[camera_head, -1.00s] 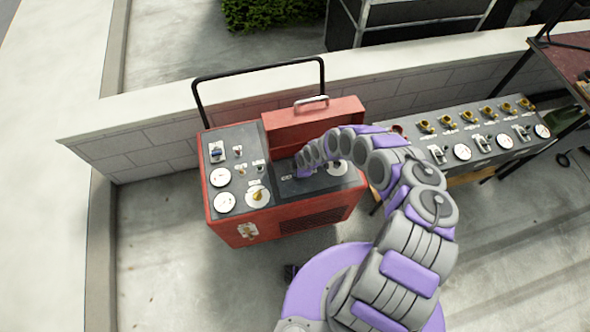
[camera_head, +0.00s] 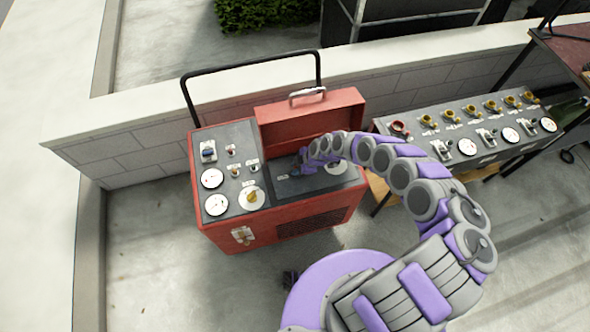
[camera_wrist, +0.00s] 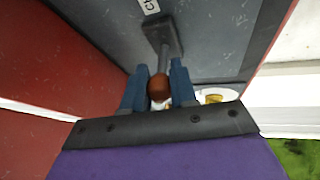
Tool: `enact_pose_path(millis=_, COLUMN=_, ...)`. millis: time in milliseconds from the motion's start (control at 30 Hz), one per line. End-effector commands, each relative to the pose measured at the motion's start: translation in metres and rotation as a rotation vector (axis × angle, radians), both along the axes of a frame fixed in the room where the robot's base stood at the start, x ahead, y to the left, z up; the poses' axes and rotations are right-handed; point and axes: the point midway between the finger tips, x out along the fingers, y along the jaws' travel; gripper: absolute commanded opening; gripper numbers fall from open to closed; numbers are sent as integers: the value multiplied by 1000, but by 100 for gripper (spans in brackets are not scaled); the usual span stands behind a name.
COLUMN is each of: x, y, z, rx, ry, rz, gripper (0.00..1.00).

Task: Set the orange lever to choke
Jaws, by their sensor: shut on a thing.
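The orange lever (camera_wrist: 158,88) shows in the wrist view as an orange-brown knob on a grey stem rising from a dark base plate. My gripper (camera_wrist: 157,78) has its two blue fingers on either side of the knob, shut on it. A white label (camera_wrist: 150,6), partly cut off and starting with "CH", sits beside the base plate. In the head view my gripper (camera_head: 303,164) is over the dark recessed panel (camera_head: 284,187) of the red machine (camera_head: 275,221). My gripper hides the lever there.
Left on the machine is a raised panel with gauges (camera_head: 212,178) and a yellow knob (camera_head: 252,197). A red lid box (camera_head: 340,102) and black handle bar (camera_head: 184,90) rise behind. A second control panel (camera_head: 490,138) stands right. A low wall (camera_head: 130,145) runs behind.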

Motion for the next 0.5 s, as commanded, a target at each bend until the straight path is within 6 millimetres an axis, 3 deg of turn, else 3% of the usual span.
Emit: enact_pose_path(millis=500, x=3, y=-11, z=-7, rx=225, ry=64, rz=0, gripper=0)
